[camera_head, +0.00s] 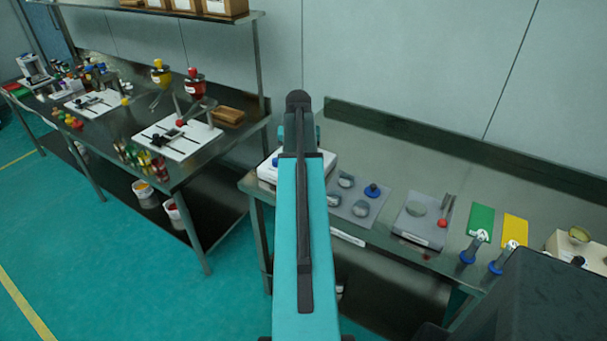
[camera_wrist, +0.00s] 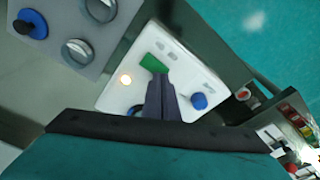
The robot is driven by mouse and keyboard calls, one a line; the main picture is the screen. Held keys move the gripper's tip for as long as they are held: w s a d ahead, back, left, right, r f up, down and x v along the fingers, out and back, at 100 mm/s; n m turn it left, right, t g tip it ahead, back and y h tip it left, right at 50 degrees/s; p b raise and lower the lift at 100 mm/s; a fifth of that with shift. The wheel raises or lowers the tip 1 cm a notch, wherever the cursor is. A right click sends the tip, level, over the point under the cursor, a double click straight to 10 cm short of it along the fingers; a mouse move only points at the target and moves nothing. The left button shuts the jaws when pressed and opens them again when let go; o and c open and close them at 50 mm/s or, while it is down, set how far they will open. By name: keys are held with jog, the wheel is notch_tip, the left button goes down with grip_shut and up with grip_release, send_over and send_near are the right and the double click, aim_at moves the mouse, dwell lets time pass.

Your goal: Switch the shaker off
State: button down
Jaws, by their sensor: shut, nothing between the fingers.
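The shaker's white control panel (camera_wrist: 178,65) is in the middle of the wrist view. It bears a green switch (camera_wrist: 153,63), a glowing warm lamp (camera_wrist: 125,79) and a blue knob (camera_wrist: 199,101). My gripper (camera_wrist: 158,78) is shut and empty, its tips over the panel just below the green switch in the picture. I cannot tell whether they touch it. In the head view the white shaker base (camera_head: 268,170) stands at the left end of the right bench, mostly hidden behind my arm, and my fingers are hidden there.
A grey mat with metal sieve parts (camera_head: 346,181) and a blue-knobbed piece (camera_head: 373,190) lies right of the shaker on the steel bench (camera_head: 440,175). Farther right are a grey scale-like plate (camera_head: 418,232), a green card (camera_head: 481,220) and a yellow card (camera_head: 515,229). Another bench stands left.

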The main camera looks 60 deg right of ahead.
jog(key=shift+f, duration=0.55)
dwell(0.6)
jog(key=shift+r, duration=0.15)
notch_tip(320, 180, up, 7)
jog(key=p, duration=0.4)
dwell(0.7)
jog(key=shift+w+f, duration=0.1)
jog(key=shift+f, duration=0.1)
dwell(0.3)
